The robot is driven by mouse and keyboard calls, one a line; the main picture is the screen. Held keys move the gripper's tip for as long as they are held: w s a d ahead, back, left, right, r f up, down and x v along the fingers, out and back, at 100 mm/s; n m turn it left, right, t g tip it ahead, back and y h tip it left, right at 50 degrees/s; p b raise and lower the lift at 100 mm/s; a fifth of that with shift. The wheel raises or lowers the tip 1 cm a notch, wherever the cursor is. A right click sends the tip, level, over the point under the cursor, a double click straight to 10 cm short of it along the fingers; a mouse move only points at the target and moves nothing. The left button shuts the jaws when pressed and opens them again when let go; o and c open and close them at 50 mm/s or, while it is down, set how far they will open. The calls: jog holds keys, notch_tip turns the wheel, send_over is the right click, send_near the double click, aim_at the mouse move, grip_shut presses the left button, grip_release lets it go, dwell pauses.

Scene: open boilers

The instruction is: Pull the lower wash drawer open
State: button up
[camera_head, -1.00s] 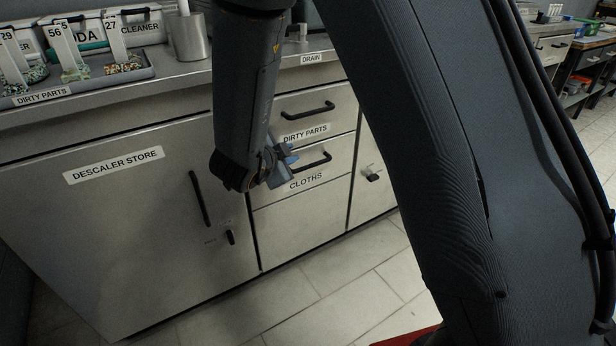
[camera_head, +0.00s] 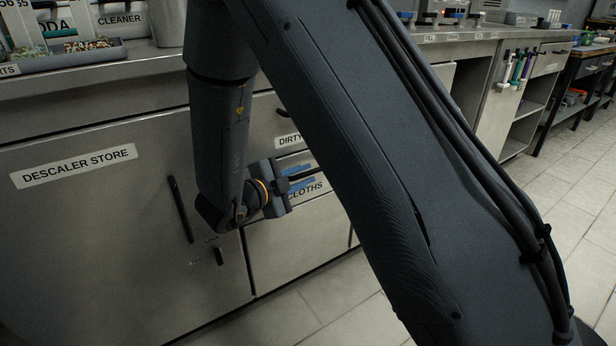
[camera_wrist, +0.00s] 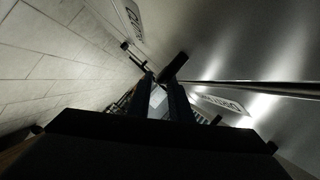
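The lower wash drawer is the grey front labelled CLOTHS (camera_head: 306,190), partly hidden behind my arm. Its black bar handle (camera_head: 316,172) shows only as a short piece beside my fingers. My gripper (camera_head: 306,178) is in front of this drawer, its two blue fingers apart and pointing right toward the handle. In the wrist view, the fingers (camera_wrist: 160,80) are spread with nothing clearly between them, and a dark handle (camera_wrist: 174,66) lies just past their tips. I cannot tell whether the fingers touch it. The drawer looks shut.
The upper drawer labelled DIRTY PARTS (camera_head: 288,140) is mostly hidden by my arm. The descaler store door (camera_head: 90,230) with its black handle (camera_head: 181,208) is at left. A tray (camera_head: 75,57) stands on the counter. Tiled floor (camera_head: 500,250) is clear at right.

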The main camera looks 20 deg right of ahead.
jog(key=shift+b+x, duration=0.3)
jog(key=shift+x, duration=1.1)
jog(key=shift+a, duration=0.1)
grip_shut()
jog(key=shift+s, duration=0.1)
